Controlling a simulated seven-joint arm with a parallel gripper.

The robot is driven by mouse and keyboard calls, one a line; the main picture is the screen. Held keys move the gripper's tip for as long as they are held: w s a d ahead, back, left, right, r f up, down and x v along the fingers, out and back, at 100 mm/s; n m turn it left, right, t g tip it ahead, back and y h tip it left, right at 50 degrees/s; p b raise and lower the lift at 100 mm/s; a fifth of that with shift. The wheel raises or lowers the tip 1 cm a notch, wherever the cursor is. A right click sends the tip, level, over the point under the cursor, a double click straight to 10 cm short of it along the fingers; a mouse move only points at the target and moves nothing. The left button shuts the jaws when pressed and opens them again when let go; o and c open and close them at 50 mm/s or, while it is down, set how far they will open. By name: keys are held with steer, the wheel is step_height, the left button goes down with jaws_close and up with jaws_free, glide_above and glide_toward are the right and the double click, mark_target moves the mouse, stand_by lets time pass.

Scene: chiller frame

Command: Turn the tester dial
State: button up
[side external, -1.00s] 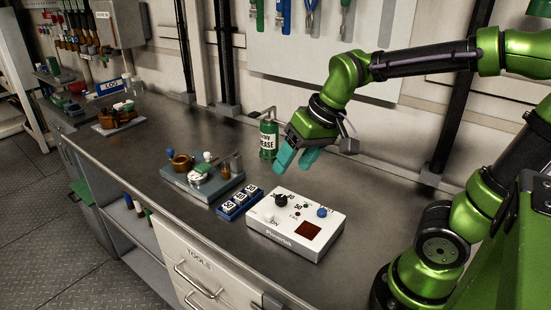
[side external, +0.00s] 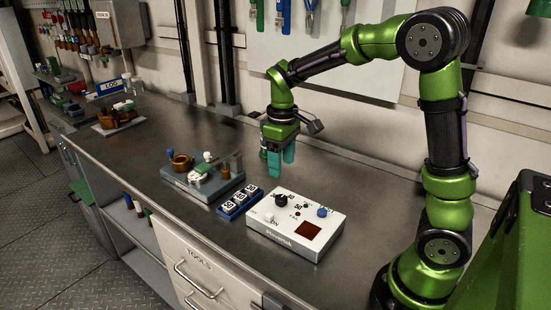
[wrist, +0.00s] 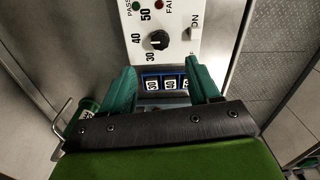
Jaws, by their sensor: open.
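The tester is a white box (side external: 275,236) on the bench, with a black dial (side external: 281,200), a blue knob (side external: 322,212) and a dark red window (side external: 308,230) on top. In the wrist view the black dial (wrist: 157,40) sits beside the printed numbers 30, 40 and 50, near an ON marking. My gripper (side external: 281,172) points down above the bench behind the tester, apart from the dial. Its teal fingers are spread and empty. In the wrist view the fingertips (wrist: 162,75) show on either side of the blue block, with the dial beyond them.
A blue block (side external: 228,213) with numbered white tiles stands left of the tester. A grey tray (side external: 181,186) with small parts lies further left. The bench right of the tester is clear.

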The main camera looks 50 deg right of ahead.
mark_target(281, 197)
step_height(281, 197, down, 10)
steer(key=shift+f, duration=0.25)
steer(key=c, duration=1)
steer(key=shift+c, duration=0.2)
steer(key=shift+m, duration=0.4)
steer(key=m, duration=0.5)
steer(key=shift+m, duration=0.3)
steer(key=m, duration=0.5)
steer(key=shift+r+m, duration=0.1)
steer(key=shift+m, duration=0.2)
